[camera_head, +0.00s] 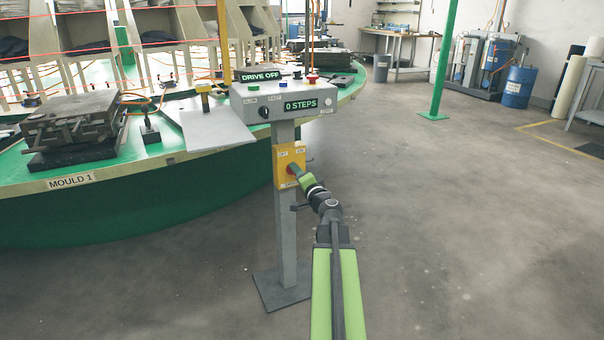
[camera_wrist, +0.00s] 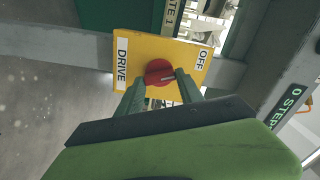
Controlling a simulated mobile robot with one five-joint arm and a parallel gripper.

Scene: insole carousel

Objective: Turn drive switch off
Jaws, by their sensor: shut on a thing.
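A pale mark on the knob points right in the wrist view. The display (camera_head: 262,76) above reads DRIVE OFF.
The grey control box (camera_head: 285,98) on the post has several buttons and a 0 STEPS display. The round green carousel (camera_head: 110,195) with MOULD 1 stands close behind on the left. A green pole (camera_head: 443,65) stands further back. The floor to the right is clear.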

